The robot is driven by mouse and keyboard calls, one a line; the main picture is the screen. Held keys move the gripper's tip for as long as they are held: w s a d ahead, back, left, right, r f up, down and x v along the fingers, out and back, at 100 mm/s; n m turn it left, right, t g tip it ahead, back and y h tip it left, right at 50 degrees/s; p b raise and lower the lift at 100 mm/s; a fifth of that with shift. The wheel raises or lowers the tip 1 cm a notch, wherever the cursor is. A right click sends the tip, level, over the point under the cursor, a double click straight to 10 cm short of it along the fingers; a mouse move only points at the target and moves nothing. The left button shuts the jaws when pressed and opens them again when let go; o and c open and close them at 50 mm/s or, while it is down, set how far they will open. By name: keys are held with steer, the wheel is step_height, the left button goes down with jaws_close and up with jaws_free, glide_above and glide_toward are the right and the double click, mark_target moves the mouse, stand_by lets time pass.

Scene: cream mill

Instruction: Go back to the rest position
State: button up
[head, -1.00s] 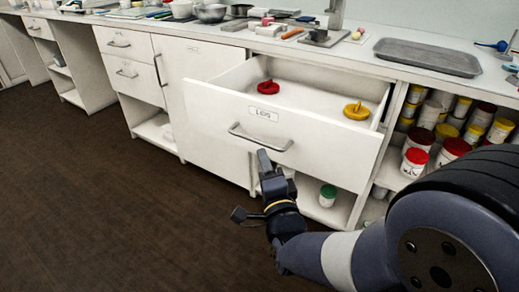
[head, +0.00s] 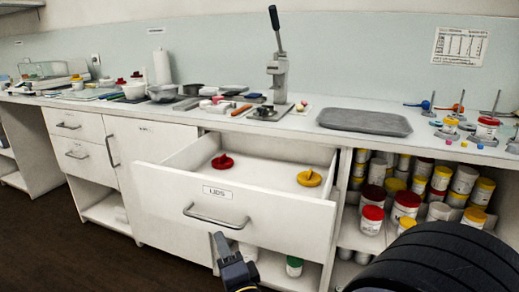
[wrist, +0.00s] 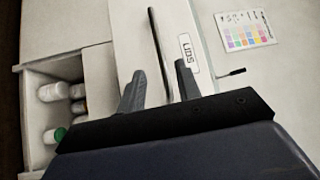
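My gripper (head: 219,240) is just below the handle (head: 216,220) of the open drawer labelled LIDS in the head view, partly cut off by the bottom edge. In the wrist view my gripper (wrist: 160,82) has its two fingers apart with nothing held between them. The dark handle (wrist: 156,45) runs lengthwise in the gap between them in that view; I cannot tell how far off it is. The drawer (head: 160,190) stands pulled out, with a red lid (head: 222,163) and a yellow lid (head: 309,179) inside.
Shelves right of the drawer hold several jars (head: 405,205). A grey tray (head: 364,121) and a lever press (head: 277,75) stand on the counter. A green-lidded jar (head: 294,266) is under the drawer. Dark floor (head: 60,240) is clear at the left.

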mark_target(212, 220)
steer(key=x, duration=0.9)
steer(key=shift+w, duration=0.1)
steer(key=shift+w+d, duration=0.15)
steer(key=shift+w, duration=0.25)
steer(key=shift+f, duration=0.1)
